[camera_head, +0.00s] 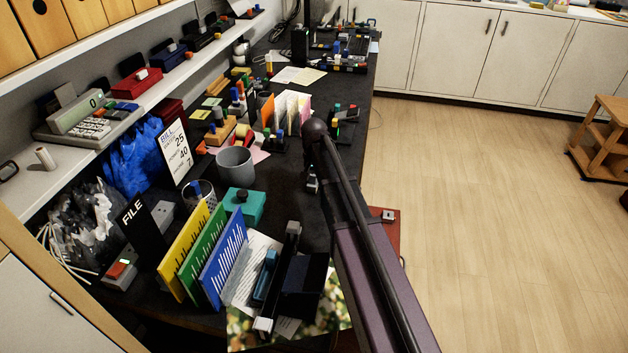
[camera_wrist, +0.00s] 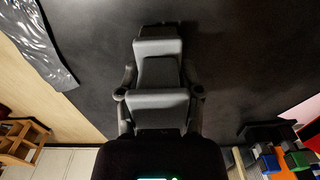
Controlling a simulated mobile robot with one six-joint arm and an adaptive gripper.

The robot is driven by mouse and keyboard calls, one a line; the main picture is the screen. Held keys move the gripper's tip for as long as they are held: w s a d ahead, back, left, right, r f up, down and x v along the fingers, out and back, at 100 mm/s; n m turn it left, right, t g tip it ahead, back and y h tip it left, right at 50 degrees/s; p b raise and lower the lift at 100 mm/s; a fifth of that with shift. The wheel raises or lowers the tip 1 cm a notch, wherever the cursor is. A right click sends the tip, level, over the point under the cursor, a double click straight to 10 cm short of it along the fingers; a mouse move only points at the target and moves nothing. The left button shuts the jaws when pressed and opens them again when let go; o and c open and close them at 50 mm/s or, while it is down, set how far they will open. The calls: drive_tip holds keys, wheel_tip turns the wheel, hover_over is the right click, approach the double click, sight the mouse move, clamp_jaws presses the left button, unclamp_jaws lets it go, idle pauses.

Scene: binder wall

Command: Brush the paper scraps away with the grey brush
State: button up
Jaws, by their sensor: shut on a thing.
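In the wrist view, my gripper (camera_wrist: 158,94) is shut on a grey block-like thing (camera_wrist: 160,72), which I take to be the grey brush. It lies between the two dark fingers, over the black desk top (camera_wrist: 235,60). Its bristles cannot be made out. In the head view, my arm crosses the right side of the desk (camera_head: 290,195) and hides most of the gripper and the brush. I cannot make out any paper scraps in either view.
A grey cup (camera_head: 236,166), a teal box (camera_head: 243,205) and yellow, green and blue folders (camera_head: 222,265) crowd the desk's left and front. Coloured items (camera_wrist: 285,160) show at the wrist view's lower right. A crumpled grey sheet (camera_wrist: 35,40) is at its upper left. Floor (camera_head: 480,200) lies right.

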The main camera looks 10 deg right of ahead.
sight(311, 195)
drive_tip(key=shift+w, duration=0.1)
drive_tip(key=shift+w+d+f, duration=0.1)
drive_tip(key=shift+w+d, duration=0.3)
drive_tip(key=shift+w, duration=0.45)
drive_tip(key=shift+w+d+f, duration=0.1)
drive_tip(key=shift+w+d, duration=0.25)
drive_tip(key=shift+w, duration=0.45)
drive_tip(key=shift+r, duration=0.15)
drive_tip(key=shift+s, duration=0.1)
drive_tip(key=shift+s+a, duration=0.4)
drive_tip(key=shift+s, duration=0.5)
drive_tip(key=shift+s+a, duration=0.4)
drive_tip(key=shift+s, duration=0.45)
drive_tip(key=shift+s+a, duration=0.4)
drive_tip(key=shift+s, duration=0.45)
drive_tip(key=shift+s+a, duration=0.35)
drive_tip(key=shift+s, duration=0.5)
